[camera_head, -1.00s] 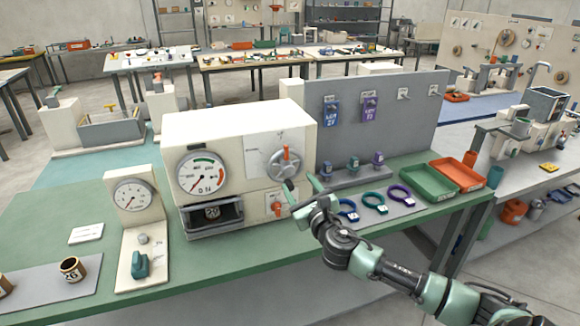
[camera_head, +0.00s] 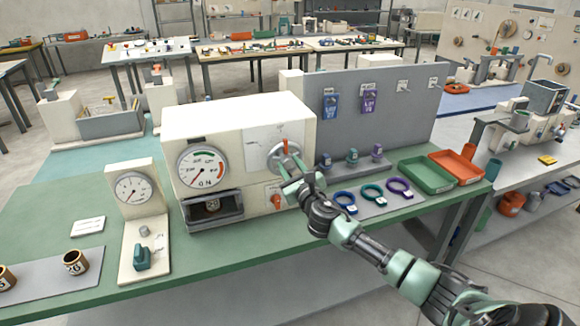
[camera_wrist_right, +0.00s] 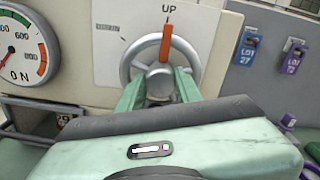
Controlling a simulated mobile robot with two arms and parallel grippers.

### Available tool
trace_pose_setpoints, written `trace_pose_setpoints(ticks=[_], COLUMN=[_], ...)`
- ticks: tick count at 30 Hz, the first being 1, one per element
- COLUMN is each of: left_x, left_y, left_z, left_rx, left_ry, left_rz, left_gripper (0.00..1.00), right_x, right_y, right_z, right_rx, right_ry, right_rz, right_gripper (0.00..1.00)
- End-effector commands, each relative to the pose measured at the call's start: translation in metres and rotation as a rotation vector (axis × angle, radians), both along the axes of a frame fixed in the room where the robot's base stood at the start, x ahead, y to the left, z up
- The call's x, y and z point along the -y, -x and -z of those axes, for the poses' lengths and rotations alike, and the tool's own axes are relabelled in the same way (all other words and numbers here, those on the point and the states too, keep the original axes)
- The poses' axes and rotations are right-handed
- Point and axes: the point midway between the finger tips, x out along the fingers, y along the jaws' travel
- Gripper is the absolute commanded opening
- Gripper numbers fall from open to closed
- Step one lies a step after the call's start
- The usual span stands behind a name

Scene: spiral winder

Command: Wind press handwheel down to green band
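The cream press (camera_head: 225,125) stands on the green bench. Its handwheel (camera_head: 275,157) is a grey ring with an orange handle (camera_wrist_right: 167,42) pointing up beside the word UP. The force gauge (camera_head: 203,168) has a green band at the top and a red band at its right; its needle points lower left, near zero. A dark cup (camera_head: 213,204) sits in the press opening. My right gripper (camera_head: 287,175) is at the handwheel's lower front. In the wrist view its fingers (camera_wrist_right: 160,84) are apart, around the hub; contact is unclear. My left gripper is out of view.
A smaller dial gauge stand (camera_head: 130,190) is left of the press. A grey panel with tags (camera_head: 395,120) rises at the right. Bench space in front of the press is clear.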

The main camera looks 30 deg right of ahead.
Motion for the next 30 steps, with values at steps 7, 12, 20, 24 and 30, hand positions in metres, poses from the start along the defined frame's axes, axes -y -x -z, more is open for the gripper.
trace_pose_setpoints(ticks=[7, 12, 20, 24, 30], left_x=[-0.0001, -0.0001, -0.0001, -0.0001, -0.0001], left_y=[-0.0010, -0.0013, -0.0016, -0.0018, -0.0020], left_z=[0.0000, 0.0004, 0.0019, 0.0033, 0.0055], left_rx=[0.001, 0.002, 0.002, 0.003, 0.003], left_ry=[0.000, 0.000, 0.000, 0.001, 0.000], left_rz=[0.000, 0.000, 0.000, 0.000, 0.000], left_gripper=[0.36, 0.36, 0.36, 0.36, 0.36], right_x=[-0.0001, -0.0002, 0.0005, 0.0008, 0.0020], right_y=[0.0002, 0.0003, 0.0004, 0.0006, 0.0009], right_z=[0.0002, 0.0003, 0.0003, 0.0006, 0.0009], right_rx=[0.001, 0.011, 0.049, 0.079, 0.124], right_ry=[-0.007, -0.047, -0.205, -0.329, -0.515], right_rz=[-0.001, -0.001, -0.001, 0.000, 0.000], right_gripper=[0.00, 0.00, 0.00, 0.00, 0.00])
